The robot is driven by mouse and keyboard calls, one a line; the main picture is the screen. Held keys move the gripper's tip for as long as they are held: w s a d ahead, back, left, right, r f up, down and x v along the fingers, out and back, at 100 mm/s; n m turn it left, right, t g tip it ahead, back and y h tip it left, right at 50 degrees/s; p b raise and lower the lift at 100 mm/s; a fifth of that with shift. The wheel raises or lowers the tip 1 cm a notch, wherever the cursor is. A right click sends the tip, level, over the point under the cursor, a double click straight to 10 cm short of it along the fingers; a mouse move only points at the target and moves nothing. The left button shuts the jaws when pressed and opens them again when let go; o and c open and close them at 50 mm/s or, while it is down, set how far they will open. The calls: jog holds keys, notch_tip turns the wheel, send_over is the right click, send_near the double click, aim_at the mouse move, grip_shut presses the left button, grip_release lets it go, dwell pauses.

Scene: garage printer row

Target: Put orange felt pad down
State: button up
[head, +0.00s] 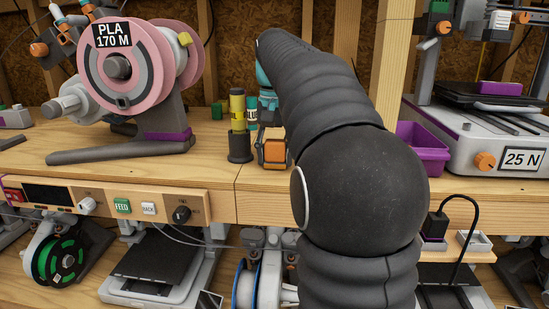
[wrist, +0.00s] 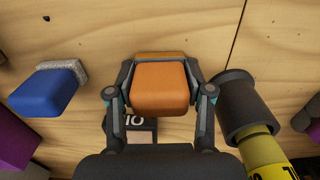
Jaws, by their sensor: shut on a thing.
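The orange felt pad (wrist: 160,88) is an orange block with a thin tan layer along its far edge. My gripper (wrist: 159,78) is shut on it, with one finger at each side. In the head view the pad (head: 274,153) shows close to the worktop's front edge, right of the dark holder. Whether it touches the wood cannot be told. My arm hides much of the gripper in the head view.
A dark holder (wrist: 240,100) with a yellow tube (wrist: 265,152) stands close right of my gripper. A blue block with a grey layer (wrist: 48,90) lies left. A purple bin (head: 425,145) stands right of my arm. Bare wood shows around the pad.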

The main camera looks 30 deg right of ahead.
aim_at(273, 141)
jog(key=shift+f, duration=0.3)
jog(key=o, duration=1)
jog(key=shift+r, duration=0.1)
jog(key=shift+r+p, duration=0.75)
jog(key=shift+r, duration=3.1)
jog(key=shift+s+a, duration=0.15)
jog(key=shift+a, duration=0.15)
jog(key=s+a+f+n+t, duration=0.2)
jog(key=s+a+f+n, duration=0.1)
jog(key=s+a+f, duration=0.4)
jog(key=s+a+f+n+t, duration=0.3)
jog(key=s+a+f, duration=0.4)
jog(key=s+f, duration=0.6)
notch_tip(273, 141, down, 3)
jog(key=shift+s+a+r+n+t, duration=0.2)
jog(key=shift+s+n+t, duration=0.1)
jog(key=shift+s+n, duration=0.1)
